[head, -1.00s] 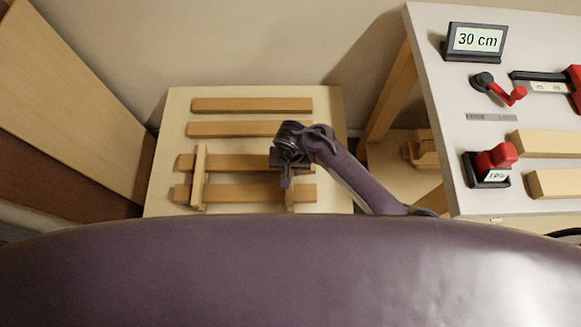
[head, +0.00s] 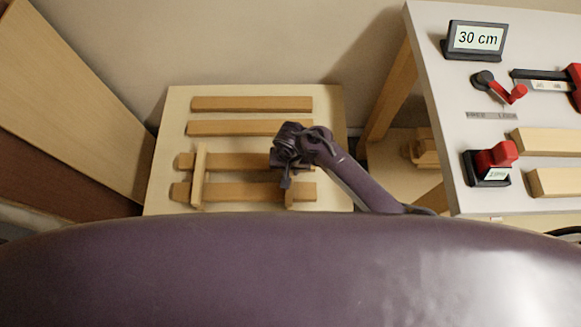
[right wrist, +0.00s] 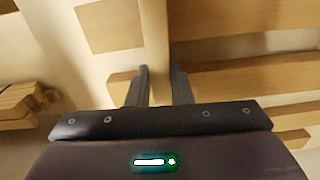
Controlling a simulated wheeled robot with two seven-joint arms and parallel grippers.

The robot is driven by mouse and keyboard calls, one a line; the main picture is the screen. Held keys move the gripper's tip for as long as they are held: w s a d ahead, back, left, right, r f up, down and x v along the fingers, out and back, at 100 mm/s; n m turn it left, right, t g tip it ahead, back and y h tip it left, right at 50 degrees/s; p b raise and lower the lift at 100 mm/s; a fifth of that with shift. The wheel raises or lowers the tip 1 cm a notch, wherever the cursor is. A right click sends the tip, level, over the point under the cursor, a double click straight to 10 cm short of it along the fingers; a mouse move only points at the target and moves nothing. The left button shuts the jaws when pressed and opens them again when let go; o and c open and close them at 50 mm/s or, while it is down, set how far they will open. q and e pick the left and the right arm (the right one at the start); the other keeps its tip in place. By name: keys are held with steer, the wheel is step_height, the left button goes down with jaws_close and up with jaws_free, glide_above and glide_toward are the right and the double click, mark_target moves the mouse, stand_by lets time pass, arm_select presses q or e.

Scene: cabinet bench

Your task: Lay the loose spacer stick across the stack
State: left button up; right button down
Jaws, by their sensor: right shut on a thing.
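My right gripper (right wrist: 161,85) is shut on a pale spacer stick (right wrist: 155,40), which runs up the right wrist view between the fingers. In the head view the right gripper (head: 287,180) is over the right part of the two nearer slats, and the end of the held stick (head: 290,197) shows below it. I cannot tell whether the held stick touches the slats. Another spacer stick (head: 199,177) lies across the left part of the nearer slat (head: 245,192) and the slat behind it (head: 235,161). My left gripper is not in view.
Two more slats (head: 252,104) (head: 235,128) lie apart at the back of the low table (head: 160,140). A grey bench (head: 435,60) at right holds a 30 cm sign (head: 477,38), red-and-black tools (head: 495,160) and pale wood blocks (head: 550,142). A large board (head: 75,90) leans at left.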

steer(key=c, duration=1.2)
jaws_free()
steer(key=shift+c, duration=0.7)
step_height(320, 180, up, 10)
steer(key=p, duration=1.1)
